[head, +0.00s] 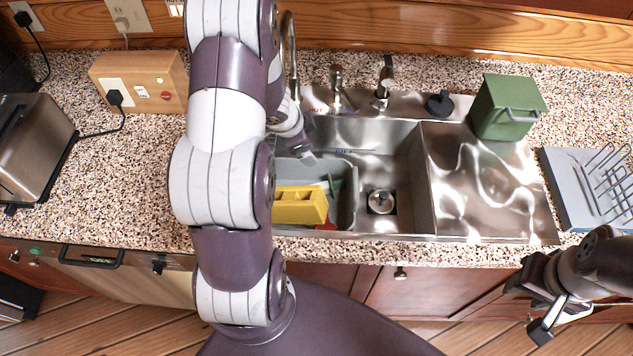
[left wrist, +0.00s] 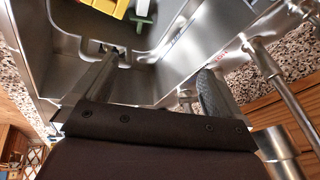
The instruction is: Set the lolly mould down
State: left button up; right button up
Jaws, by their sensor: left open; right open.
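A yellow block-shaped thing (head: 300,206), which I take to be the lolly mould, lies in a grey tub (head: 347,222) in the left part of the sink. Part of it also shows at the top edge of the left wrist view (left wrist: 108,5). My left gripper (head: 303,150) is above the back of the tub, partly hidden by my arm. In the left wrist view its two fingers (left wrist: 160,65) are apart with nothing between them, clear of the yellow thing. My right gripper (head: 532,305) is open and empty, in front of the counter at the right.
Green and red things lie in the tub by the yellow one. Behind the sink stand a tap (head: 290,60) and smaller fittings. A green box (head: 508,107) stands on the drainboard (head: 480,190). A grey dish rack (head: 590,190) is at right, a toaster (head: 35,145) at far left.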

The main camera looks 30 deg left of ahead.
pick_arm(q)
jog(key=s+d+r+n+y, duration=0.2)
jog(key=s+d+r+n, duration=0.15)
jog(key=d+r, duration=0.35)
jog(key=s+d+n+g+h+b, duration=0.1)
jog(key=s+d+n+g+b, duration=0.2)
jog(key=s+d, duration=0.6)
jog(key=shift+s+f+n+h, duration=0.3)
jog(key=shift+s+f+n, duration=0.1)
jog(key=shift+n, duration=0.45)
